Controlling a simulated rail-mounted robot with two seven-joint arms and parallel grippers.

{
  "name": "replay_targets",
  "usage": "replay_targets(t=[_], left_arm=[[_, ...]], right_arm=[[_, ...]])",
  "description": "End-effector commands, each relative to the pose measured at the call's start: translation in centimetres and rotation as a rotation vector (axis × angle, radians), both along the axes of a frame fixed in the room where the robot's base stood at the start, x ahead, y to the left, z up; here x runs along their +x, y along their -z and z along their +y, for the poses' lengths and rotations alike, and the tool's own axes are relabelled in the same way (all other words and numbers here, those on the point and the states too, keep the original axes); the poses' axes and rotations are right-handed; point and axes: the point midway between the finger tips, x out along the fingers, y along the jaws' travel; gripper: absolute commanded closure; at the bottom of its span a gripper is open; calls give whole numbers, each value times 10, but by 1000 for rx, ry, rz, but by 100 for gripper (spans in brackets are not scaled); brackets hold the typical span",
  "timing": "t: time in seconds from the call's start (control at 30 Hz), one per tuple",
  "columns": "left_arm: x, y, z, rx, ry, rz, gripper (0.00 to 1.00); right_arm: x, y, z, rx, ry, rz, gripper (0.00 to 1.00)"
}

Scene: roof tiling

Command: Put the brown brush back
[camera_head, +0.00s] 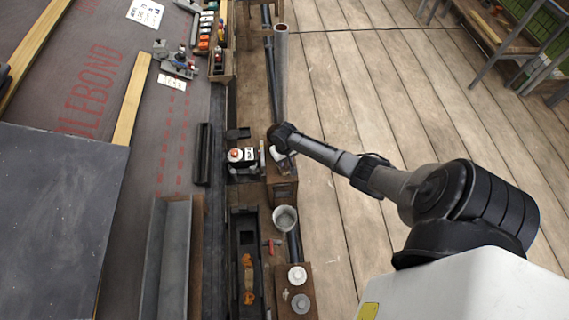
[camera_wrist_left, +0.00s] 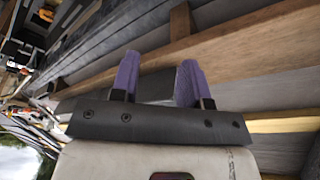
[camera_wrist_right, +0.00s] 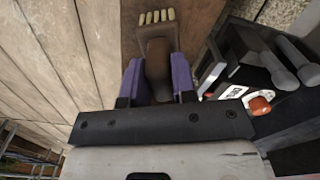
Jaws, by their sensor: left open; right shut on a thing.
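The brown brush (camera_wrist_right: 157,40) shows in the right wrist view, with its handle between the purple fingers and pale bristle tufts at its far end. My right gripper (camera_wrist_right: 158,75) is shut on the handle. The brush is over a brown wooden surface (camera_wrist_right: 205,18); I cannot tell whether it touches it. In the head view my right gripper (camera_head: 283,157) is over the wooden box in the tool strip, and the brush cannot be made out there. My left gripper (camera_wrist_left: 159,70) is open and empty in the left wrist view, near wooden battens; the head view does not show it.
A black-and-white device with an orange-red knob (camera_head: 236,154) stands just left of my right gripper. A grey bucket (camera_head: 285,218) and a wooden block with round discs (camera_head: 296,291) are nearer. The plank floor (camera_head: 350,90) to the right is mostly clear.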

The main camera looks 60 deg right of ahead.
Motion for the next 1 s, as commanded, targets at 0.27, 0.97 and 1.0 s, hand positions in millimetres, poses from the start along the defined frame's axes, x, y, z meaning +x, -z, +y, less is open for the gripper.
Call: replay_targets(t=[0.27, 0.97, 1.0], left_arm=[[0, 15, -2, -5, -4, 2, 58], [0, 15, -2, -7, -4, 1, 58], [0, 16, -2, -5, -4, 1, 58]], right_arm=[[0, 19, 0, -1, 0, -1, 94], [0, 23, 0, 0, 1, 0, 49], [0, 23, 0, 0, 1, 0, 49]])
